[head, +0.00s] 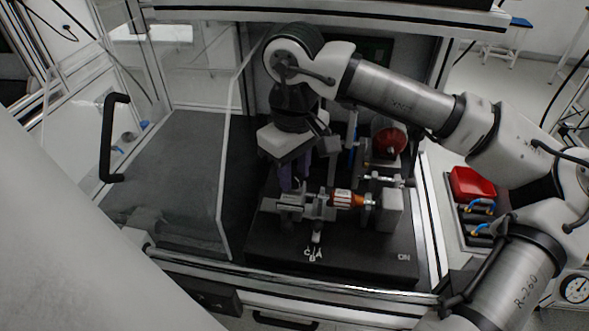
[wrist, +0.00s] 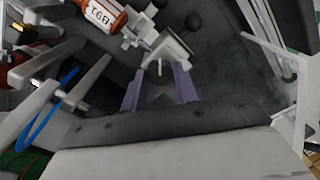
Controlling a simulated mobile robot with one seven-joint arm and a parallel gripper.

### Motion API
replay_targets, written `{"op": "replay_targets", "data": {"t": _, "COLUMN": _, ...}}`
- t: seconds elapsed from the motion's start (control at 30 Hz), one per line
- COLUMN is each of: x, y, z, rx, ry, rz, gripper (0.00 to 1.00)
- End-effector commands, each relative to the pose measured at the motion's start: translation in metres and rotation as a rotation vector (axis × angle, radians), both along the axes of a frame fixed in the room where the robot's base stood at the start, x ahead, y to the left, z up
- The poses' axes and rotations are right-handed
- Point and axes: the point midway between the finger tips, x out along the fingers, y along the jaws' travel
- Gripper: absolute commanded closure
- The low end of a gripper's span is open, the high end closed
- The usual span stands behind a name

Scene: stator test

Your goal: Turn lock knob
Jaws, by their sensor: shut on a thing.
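My gripper (head: 293,178) has purple fingers and reaches down to the pale metal fixture (head: 291,203) on the black test bench. In the wrist view my gripper (wrist: 160,82) has its two fingers apart around a small pale metal piece (wrist: 160,66), apparently the lock knob, at the near side of the fixture block. The exact contact is hard to make out, and in the head view the fingers partly hide this spot. An orange stator (head: 343,198) with a white label lies horizontally right of the fixture; it also shows in the wrist view (wrist: 104,14).
A clear door (head: 232,160) stands open at left. The dark floor left of the bench is clear.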

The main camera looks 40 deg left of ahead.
Motion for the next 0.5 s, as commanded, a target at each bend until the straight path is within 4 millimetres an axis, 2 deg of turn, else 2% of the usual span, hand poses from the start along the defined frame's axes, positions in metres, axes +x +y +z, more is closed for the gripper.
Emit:
{"op": "replay_targets", "data": {"t": 0.27, "x": 0.0019, "y": 0.0011, "z": 0.0025, "rx": 0.007, "ry": -0.005, "rz": -0.004, "gripper": 0.93}}
{"op": "replay_targets", "data": {"t": 0.3, "x": 0.0019, "y": 0.0011, "z": 0.0025, "rx": 0.007, "ry": -0.005, "rz": -0.005, "gripper": 0.68}}
{"op": "replay_targets", "data": {"t": 0.43, "x": 0.0014, "y": 0.0008, "z": 0.0019, "rx": 0.005, "ry": -0.004, "rz": -0.004, "gripper": 0.51}}
{"op": "replay_targets", "data": {"t": 0.5, "x": 0.0011, "y": 0.0006, "z": 0.0015, "rx": 0.003, "ry": -0.004, "rz": -0.003, "gripper": 0.49}}
